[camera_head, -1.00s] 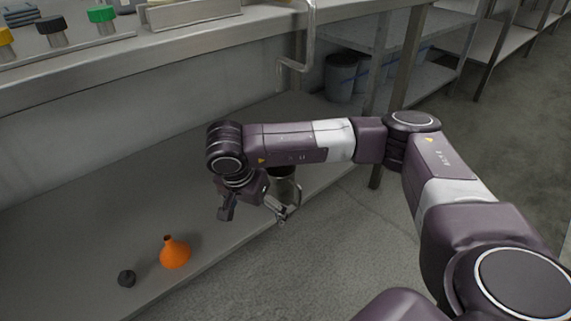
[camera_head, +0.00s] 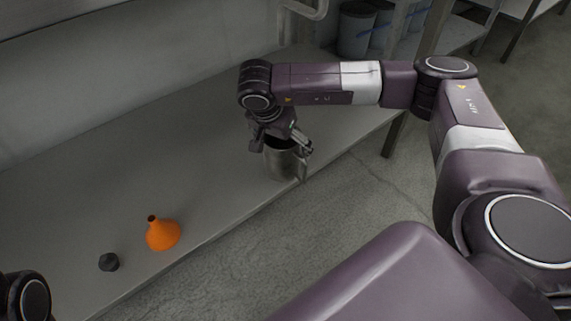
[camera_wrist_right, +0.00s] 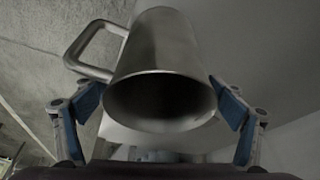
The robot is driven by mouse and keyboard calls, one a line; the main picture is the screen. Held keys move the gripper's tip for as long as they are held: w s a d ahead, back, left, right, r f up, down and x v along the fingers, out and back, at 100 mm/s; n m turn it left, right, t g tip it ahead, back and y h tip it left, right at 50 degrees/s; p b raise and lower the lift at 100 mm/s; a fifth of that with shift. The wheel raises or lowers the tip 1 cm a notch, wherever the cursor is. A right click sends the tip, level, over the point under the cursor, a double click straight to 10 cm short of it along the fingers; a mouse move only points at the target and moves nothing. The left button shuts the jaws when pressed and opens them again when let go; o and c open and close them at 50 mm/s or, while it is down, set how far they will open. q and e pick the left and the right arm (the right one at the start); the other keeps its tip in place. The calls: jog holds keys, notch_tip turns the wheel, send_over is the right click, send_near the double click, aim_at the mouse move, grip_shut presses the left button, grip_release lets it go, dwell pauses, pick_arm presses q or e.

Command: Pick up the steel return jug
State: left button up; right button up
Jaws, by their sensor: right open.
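The steel return jug (camera_head: 284,166) stands upright on the grey lower shelf, near its front edge, its handle on the right. My right gripper (camera_head: 280,146) is open at the jug's mouth, a finger on each side; it hides part of the rim. In the right wrist view the jug (camera_wrist_right: 165,50) lies between the two blue-padded fingers (camera_wrist_right: 162,105), its dark open mouth facing the camera and its handle at upper left. I cannot tell whether the pads touch the jug. Of my left arm only a dark joint shows at the lower left; its gripper is out of view.
An orange funnel (camera_head: 163,234) and a small black cap (camera_head: 109,262) stand on the shelf (camera_head: 60,215) at left. Grey buckets (camera_head: 356,30) stand on a rack at the back. A bent metal pipe (camera_head: 306,12) hangs at top. The shelf between funnel and jug is clear.

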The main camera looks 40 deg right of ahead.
jog(key=shift+x, duration=0.75)
jog(key=c, duration=1.5)
jog(key=shift+r, duration=0.1)
jog(key=shift+c, duration=0.6)
jog(key=shift+r, duration=0.1)
